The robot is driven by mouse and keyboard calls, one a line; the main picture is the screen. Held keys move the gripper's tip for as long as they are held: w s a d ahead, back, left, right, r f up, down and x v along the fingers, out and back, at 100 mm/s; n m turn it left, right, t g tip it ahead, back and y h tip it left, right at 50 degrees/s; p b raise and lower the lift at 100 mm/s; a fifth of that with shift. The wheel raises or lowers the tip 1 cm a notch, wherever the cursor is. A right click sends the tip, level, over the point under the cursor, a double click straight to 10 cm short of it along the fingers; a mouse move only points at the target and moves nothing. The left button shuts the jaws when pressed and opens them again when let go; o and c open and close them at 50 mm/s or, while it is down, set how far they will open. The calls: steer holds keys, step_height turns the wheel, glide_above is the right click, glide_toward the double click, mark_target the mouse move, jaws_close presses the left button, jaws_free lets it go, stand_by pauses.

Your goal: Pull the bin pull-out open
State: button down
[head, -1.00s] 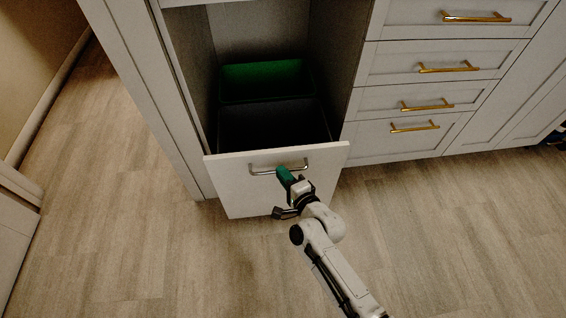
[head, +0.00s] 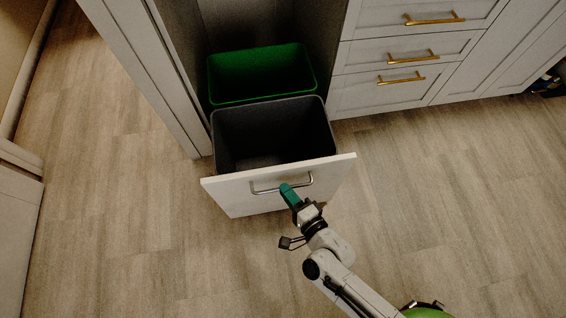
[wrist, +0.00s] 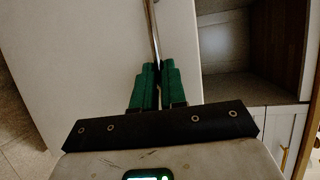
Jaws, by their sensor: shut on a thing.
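The bin pull-out has a pale front panel (head: 238,197) with a silver bar handle (head: 265,190). It stands well out from the cabinet. Behind the panel sit a dark grey bin (head: 262,105) and, deeper in, a green bin (head: 225,82); both look empty. My gripper (head: 288,190) is at the right part of the handle, with green fingertips shut on the bar. In the wrist view the green fingers (wrist: 153,86) close around the handle bar (wrist: 151,30), which runs up and away from them. The pinched part of the bar is hidden between the fingers.
Fixed drawers with gold handles (head: 415,80) stand to the right of the opening. A white cabinet side (head: 150,75) borders it on the left. The wooden floor (head: 130,235) in front and to both sides is clear. Dark items lie at the far right edge.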

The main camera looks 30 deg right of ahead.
steer(key=s+a, duration=0.4)
steer(key=s, duration=1)
steer(key=shift+s, duration=0.35)
steer(key=c, duration=1.2)
jaws_free()
steer(key=p+v, duration=0.1)
steer(key=v, duration=0.9)
steer(key=shift+s, duration=0.35)
steer(key=shift+d, duration=0.1)
